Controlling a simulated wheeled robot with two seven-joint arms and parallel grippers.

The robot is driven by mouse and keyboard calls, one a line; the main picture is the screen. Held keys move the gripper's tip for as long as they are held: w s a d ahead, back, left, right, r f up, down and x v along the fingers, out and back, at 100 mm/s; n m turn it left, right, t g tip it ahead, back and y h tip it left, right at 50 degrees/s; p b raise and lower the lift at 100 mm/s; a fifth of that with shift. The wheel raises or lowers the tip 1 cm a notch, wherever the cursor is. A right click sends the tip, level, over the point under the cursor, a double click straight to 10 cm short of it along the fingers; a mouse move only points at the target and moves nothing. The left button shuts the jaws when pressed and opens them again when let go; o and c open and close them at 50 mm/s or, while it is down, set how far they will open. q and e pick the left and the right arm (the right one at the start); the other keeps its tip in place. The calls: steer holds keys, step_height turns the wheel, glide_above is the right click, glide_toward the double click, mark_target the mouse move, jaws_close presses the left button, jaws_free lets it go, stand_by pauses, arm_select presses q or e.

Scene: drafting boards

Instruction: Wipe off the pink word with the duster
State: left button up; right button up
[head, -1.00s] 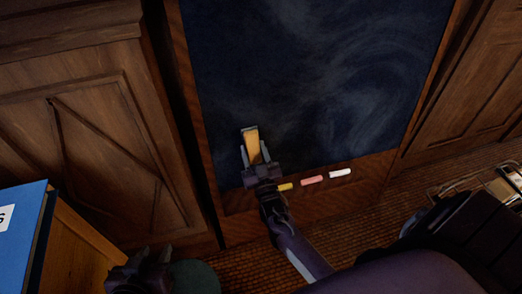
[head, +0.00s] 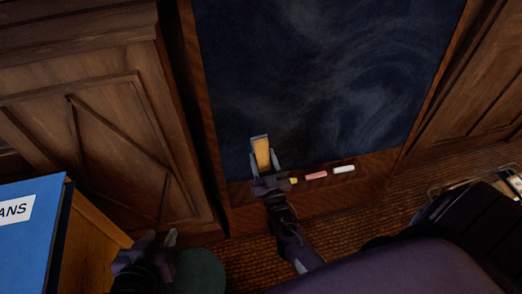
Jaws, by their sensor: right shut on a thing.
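The duster (head: 262,153) has a yellowish wooden body and a grey edge. My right gripper (head: 264,166) is shut on it, at the lower left of the dark chalkboard (head: 310,70). Whether the duster touches the board I cannot tell. The visible board shows pale smeared chalk haze and no readable pink word; its upper part is out of view. My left gripper (head: 168,240) is low at the left, away from the board, its fingers partly in view; whether they are parted is unclear.
A ledge below the board holds yellow chalk (head: 294,181), pink chalk (head: 316,175) and white chalk (head: 344,169). A blue binder (head: 28,235) lies on a wooden cabinet (head: 92,245) at left. A round green thing (head: 200,272) is beside my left gripper. A wire rack (head: 470,182) stands at right.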

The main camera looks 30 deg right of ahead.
steer(key=shift+s, duration=0.15)
steer(key=shift+s, duration=0.1)
steer(key=shift+s+a+r+p, duration=0.2)
steer(key=shift+s+r+p, duration=0.05)
steer(key=shift+s+p, duration=0.25)
steer(key=shift+s+a+p, duration=0.2)
steer(key=shift+s+p, duration=0.15)
steer(key=shift+s, duration=0.55)
